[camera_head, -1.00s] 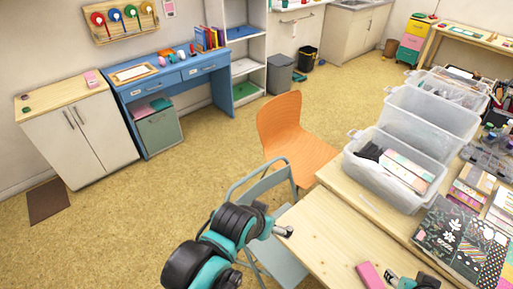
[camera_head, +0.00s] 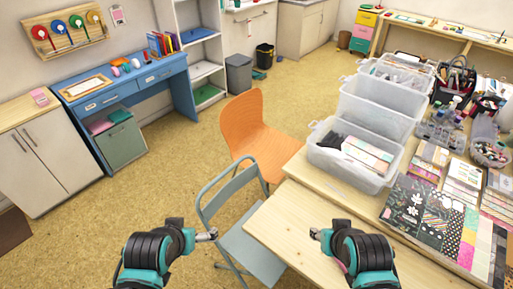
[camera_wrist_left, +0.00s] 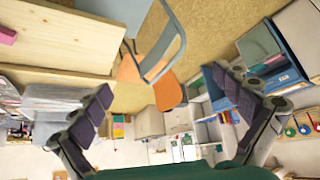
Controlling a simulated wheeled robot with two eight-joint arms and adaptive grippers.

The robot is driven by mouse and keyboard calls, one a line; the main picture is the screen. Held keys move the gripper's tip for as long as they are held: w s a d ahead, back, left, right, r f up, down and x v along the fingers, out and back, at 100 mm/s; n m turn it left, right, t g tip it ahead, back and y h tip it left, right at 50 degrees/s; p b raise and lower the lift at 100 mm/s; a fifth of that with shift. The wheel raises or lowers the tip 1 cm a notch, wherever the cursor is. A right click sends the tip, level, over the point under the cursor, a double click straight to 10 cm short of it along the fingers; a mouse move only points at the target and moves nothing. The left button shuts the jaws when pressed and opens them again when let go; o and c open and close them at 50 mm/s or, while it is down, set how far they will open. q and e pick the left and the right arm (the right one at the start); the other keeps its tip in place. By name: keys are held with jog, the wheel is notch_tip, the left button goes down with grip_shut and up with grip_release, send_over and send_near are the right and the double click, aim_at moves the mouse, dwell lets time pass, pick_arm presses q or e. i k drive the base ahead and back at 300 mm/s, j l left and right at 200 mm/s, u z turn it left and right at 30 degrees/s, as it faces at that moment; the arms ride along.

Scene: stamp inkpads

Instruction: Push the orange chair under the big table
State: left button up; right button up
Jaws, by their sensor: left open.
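The orange chair (camera_head: 248,128) stands on the floor at the left side of the big wooden table (camera_head: 290,225). Its seat partly shows behind a grey-blue folding chair (camera_head: 250,252), and its backrest is clear of the table edge. My left gripper (camera_head: 208,235) is in front of the folding chair, apart from the orange chair. In the left wrist view its fingers (camera_wrist_left: 163,82) are spread wide with nothing between them held. The orange chair (camera_wrist_left: 168,92) shows upside down beyond them. My right gripper (camera_head: 318,234) is over the table's near part; its fingers are too small to judge.
Clear plastic bins (camera_head: 350,150), notebooks (camera_head: 425,215) and craft supplies fill the table's right part. The folding chair stands between me and the orange chair. A blue desk (camera_head: 130,85) and white cabinet (camera_head: 45,155) line the left wall. The floor (camera_head: 165,190) on the left is free.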

aim_at(242, 124)
jog(key=k+j+u, duration=0.15)
jog(key=k+u, duration=0.3)
jog(key=k, duration=0.2)
jog(key=i+j+u, duration=0.15)
jog(key=u, duration=0.35)
jog(key=i+j+u, duration=0.2)
jog(key=u, duration=0.3)
jog(key=i+u, duration=0.2)
jog(key=u, duration=0.3)
jog(key=i+z, duration=0.15)
jog(key=i, duration=0.85)
jog(key=i+j+z, duration=0.15)
jog(key=i, duration=0.85)
jog(key=i+z, duration=0.75)
jog(key=i+j+z, duration=0.15)
jog(key=z, duration=0.2)
jog(key=i+l+z, duration=0.15)
jog(key=i+z, duration=0.15)
jog(key=z, duration=0.15)
jog(key=i+z, duration=0.7)
jog(key=z, duration=0.2)
jog(key=i+z, duration=0.3)
jog(key=i, duration=0.25)
jog(key=i+j+z, duration=0.25)
jog(key=i, duration=0.25)
jog(key=l, duration=0.1)
